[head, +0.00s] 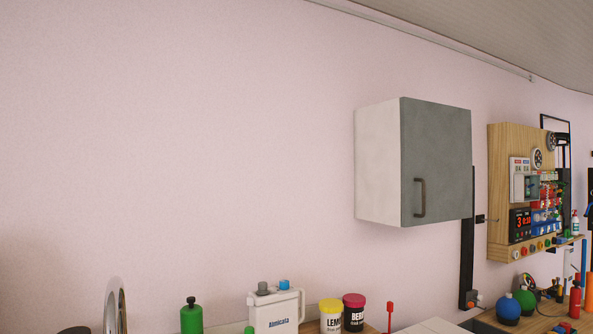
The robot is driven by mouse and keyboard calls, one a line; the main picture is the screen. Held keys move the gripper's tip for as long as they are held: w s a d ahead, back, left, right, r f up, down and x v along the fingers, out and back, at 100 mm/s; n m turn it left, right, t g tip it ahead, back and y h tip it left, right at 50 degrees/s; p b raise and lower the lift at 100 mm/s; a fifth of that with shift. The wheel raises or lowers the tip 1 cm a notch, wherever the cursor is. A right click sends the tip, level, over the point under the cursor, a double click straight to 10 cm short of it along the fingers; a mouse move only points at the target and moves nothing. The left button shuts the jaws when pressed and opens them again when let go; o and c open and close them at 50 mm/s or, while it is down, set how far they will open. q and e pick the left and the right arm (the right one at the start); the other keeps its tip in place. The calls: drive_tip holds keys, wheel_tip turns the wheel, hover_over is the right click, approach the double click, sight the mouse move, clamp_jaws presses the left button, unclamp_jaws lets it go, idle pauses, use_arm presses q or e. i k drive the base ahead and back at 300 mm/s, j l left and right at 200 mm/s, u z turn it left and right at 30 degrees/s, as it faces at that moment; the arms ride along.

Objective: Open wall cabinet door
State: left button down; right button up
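The wall cabinet (378,165) hangs on the pink wall, right of the middle of the head view. Its side is white. Its grey door (440,150) faces right and forward and looks shut. A dark bar handle (420,198) stands upright near the lower left edge of the door. Neither of my grippers shows in the head view, so nothing is seen touching the handle or the door.
Below are a white jug (276,312), a green bottle (191,317), a yellow jar (331,316) and a dark pink-lidded jar (354,313). A wooden panel (505,190) with several small items hangs right of the cabinet. The wall left of the cabinet is bare.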

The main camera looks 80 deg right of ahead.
sight(436, 154)
drive_tip(key=z, duration=3.45)
